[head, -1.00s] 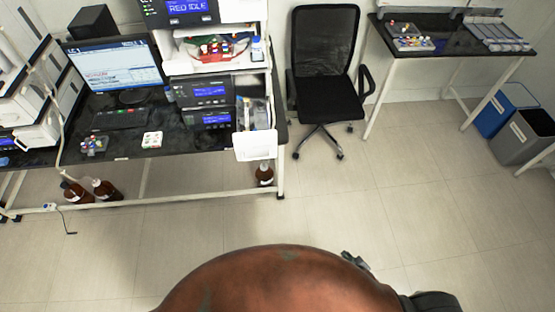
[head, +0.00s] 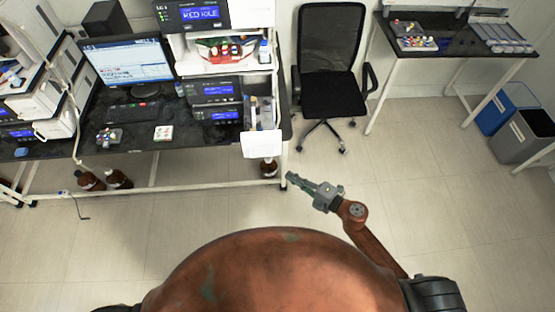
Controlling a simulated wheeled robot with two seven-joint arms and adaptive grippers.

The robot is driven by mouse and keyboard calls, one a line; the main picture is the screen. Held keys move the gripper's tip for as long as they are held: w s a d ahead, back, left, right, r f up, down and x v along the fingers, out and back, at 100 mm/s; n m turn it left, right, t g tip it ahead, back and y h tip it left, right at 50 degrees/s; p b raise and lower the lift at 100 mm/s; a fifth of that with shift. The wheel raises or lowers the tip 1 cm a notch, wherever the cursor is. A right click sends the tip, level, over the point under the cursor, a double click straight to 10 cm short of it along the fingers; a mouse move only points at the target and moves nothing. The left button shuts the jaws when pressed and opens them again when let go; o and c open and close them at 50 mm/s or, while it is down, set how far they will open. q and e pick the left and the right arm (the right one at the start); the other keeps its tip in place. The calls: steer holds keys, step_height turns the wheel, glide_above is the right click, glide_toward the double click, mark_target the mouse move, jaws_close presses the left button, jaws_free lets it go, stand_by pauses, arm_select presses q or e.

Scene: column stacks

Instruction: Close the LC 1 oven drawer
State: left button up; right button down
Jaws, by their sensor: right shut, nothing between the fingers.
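A drawer with a white front (head: 262,144) is pulled out at the lower right of the instrument stack on the left bench. Its front stands forward past the bench's front edge, and small items show inside it. My right gripper (head: 291,178) is shut and empty. It is in front of the drawer, lower and slightly right in the picture, apart from it, with its fingers pointing up and left. My left gripper is not in view.
The stack's modules with blue displays (head: 218,90) stand left of the drawer. A black office chair (head: 330,80) is close to the right of the bench. A brown bottle (head: 269,168) stands below the drawer.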

steer(key=w+a+f+p, duration=0.1)
steer(key=w+a, duration=0.3)
steer(key=w, duration=0.4)
steer(key=shift+w+a+f, duration=0.3)
steer(key=shift+a+f, duration=0.1)
